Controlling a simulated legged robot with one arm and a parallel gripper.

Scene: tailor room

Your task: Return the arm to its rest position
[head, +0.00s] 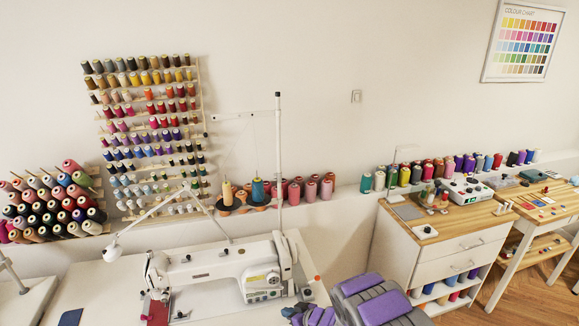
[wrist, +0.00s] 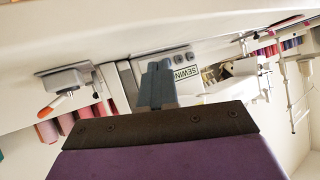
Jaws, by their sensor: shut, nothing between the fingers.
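My gripper (wrist: 158,70) shows in the wrist view as two blue-grey fingers close together, with nothing between them. A dark plate and a purple part of my arm (wrist: 170,160) fill the bottom of that view. In the head view, purple and grey parts of my arm (head: 372,290) show folded low at the bottom edge, right of the sewing machine. I cannot make out the fingertips in the head view.
A white sewing machine (head: 218,265) stands on a white table in front of me. A wooden-topped cabinet (head: 450,217) stands to the right, with a small desk (head: 540,208) beyond it. Thread racks (head: 150,130) and spools line the wall and ledge.

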